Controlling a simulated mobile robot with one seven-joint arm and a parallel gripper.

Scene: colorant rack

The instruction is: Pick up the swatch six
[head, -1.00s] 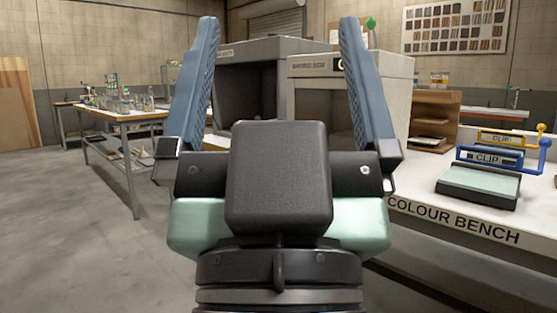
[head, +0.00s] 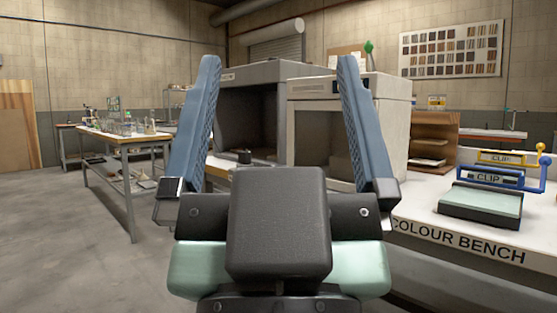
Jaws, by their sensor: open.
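My gripper (head: 277,75) is in the middle of the head view, its two blue ridged fingers spread wide apart. Nothing is between the fingers; a grey cabinet and a white cabinet show behind them. I cannot make out swatch six. A framed board of small coloured swatches (head: 452,50) hangs on the back wall at upper right, too small to read any numbers. My gripper is well in front of the board and apart from it.
The colour bench (head: 457,238) runs along the right. It bears the white cabinet (head: 389,98), a wooden shelf unit (head: 434,128) and a pad device with yellow and blue clip bars (head: 482,203). The grey cabinet (head: 272,70) stands farther back. A cluttered worktable (head: 122,137) is at left. Floor at lower left is clear.

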